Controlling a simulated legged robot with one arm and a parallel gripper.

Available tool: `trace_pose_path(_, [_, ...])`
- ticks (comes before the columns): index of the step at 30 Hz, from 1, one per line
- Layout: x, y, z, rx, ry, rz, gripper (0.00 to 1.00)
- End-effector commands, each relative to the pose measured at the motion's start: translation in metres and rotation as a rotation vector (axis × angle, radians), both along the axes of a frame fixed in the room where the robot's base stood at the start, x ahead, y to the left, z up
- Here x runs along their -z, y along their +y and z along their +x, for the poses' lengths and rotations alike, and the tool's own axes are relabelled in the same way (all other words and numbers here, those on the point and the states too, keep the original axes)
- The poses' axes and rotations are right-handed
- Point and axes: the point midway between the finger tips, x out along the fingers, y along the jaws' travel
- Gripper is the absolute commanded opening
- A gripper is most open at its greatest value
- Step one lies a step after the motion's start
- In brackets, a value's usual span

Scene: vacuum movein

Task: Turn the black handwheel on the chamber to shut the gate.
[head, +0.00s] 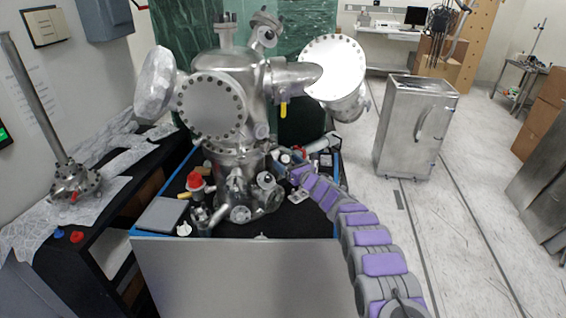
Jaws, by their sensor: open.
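The steel vacuum chamber (225,100) stands upright on a black-topped bench, with large round flanges facing left, front and right. My arm reaches in from the lower right. My gripper (281,166) is at the chamber's lower right side, small in the view, with its jaws open. Small dark round parts sit close around it, and I cannot tell for certain which is the black handwheel. I cannot see whether the gripper touches any of them. The gate itself does not show.
A red-capped fitting (195,182) and a grey flat box (161,215) stand on the bench's left part. A side bench with a steel flange and rod (75,183) is at left.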

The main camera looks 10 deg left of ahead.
Motion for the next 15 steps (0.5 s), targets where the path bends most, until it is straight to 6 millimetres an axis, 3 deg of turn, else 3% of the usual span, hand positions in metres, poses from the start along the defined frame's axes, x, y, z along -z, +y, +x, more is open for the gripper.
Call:
trace_pose_path(10, [0.003, 0.024, 0.014, -0.001, -0.001, -0.010, 0.82])
trace_pose_path(15, [0.002, 0.022, 0.017, 0.004, -0.002, -0.012, 0.82])
